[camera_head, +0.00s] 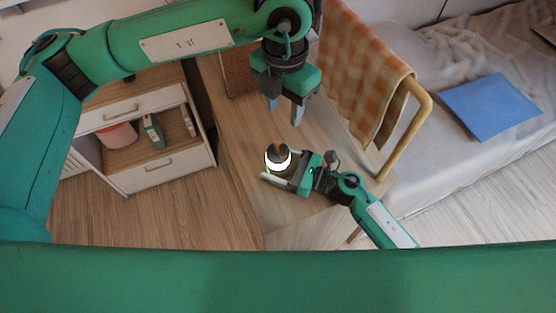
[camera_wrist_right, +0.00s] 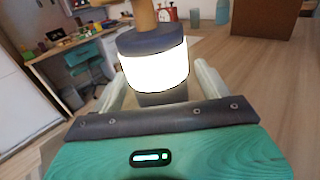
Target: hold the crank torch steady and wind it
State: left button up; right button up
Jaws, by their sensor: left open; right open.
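The crank torch (camera_head: 277,160) stands upright on the wooden table (camera_head: 236,125). It has a dark cap, a bright white glowing band and a brown knob on top. In the right wrist view the torch (camera_wrist_right: 155,68) stands between the two pale fingers of my right gripper (camera_wrist_right: 160,85). That gripper (camera_head: 278,168) is open, low by the table, with a finger on each side and a visible gap at the band. My left gripper (camera_head: 285,110) is open and empty, pointing down above and behind the torch. The torch's lower part is partly hidden by the right gripper.
A brown box (camera_head: 238,75) stands at the table's back. A checked cloth (camera_head: 365,75) hangs over a wooden rail (camera_head: 408,125) to the right, beside a bed with a blue folder (camera_head: 490,107). An open drawer unit (camera_head: 150,140) is at left.

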jog(key=v, duration=1.2)
